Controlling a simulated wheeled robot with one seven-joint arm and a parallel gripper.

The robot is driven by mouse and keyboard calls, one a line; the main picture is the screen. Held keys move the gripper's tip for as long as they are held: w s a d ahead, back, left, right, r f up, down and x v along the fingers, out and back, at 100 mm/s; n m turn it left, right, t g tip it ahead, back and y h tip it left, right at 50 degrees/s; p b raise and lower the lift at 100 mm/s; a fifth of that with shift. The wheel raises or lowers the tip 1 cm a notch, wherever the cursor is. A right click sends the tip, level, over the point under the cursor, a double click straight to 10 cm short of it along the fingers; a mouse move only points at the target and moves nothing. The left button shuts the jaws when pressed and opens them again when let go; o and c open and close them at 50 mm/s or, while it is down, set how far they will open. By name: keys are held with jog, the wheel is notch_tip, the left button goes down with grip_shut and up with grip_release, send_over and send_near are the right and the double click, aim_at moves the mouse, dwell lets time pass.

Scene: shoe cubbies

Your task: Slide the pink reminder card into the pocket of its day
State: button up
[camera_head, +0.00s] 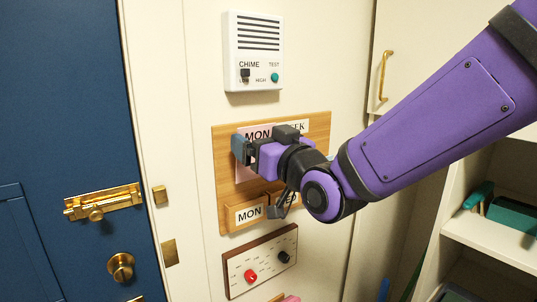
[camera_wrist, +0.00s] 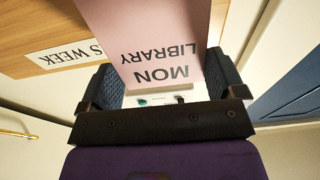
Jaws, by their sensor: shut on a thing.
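The pink card (camera_wrist: 165,45) reads MON and LIBRARY, upside down in the wrist view. My gripper (camera_head: 262,142) is shut on it, with a dark finger at each side edge. In the head view the card's MON line (camera_head: 258,135) shows between the fingers, in front of the wooden THIS WEEK board (camera_head: 319,128). The MON pocket (camera_head: 247,214) is at the board's lower left, below the gripper. A second pocket (camera_head: 292,199) to its right is partly hidden by my gripper, its label ending in ED. The card's lower edge is hard to make out.
A white chime box (camera_head: 253,50) hangs above the board. A panel (camera_head: 260,262) with red and black knobs is below it. A blue door (camera_head: 60,130) with a brass bolt (camera_head: 102,202) stands left, and open shelves (camera_head: 490,235) are at right.

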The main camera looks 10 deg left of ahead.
aim_at(253, 189)
jog(key=shift+s+a+r, duration=0.15)
jog(key=shift+a, duration=0.4)
jog(key=shift+w+a+f, duration=0.1)
jog(key=shift+a+f, duration=0.05)
jog(key=shift+f, duration=1)
jog(key=shift+w+a+f, duration=0.1)
jog(key=shift+f, duration=1.05)
jog(key=shift+w+a+f, duration=0.1)
jog(key=shift+a+f, duration=0.05)
jog(key=shift+f, duration=1.4)
jog(key=shift+w+a+f, duration=0.1)
jog(key=shift+f, duration=1.45)
jog(key=o, duration=0.4)
jog(key=shift+r, duration=0.1)
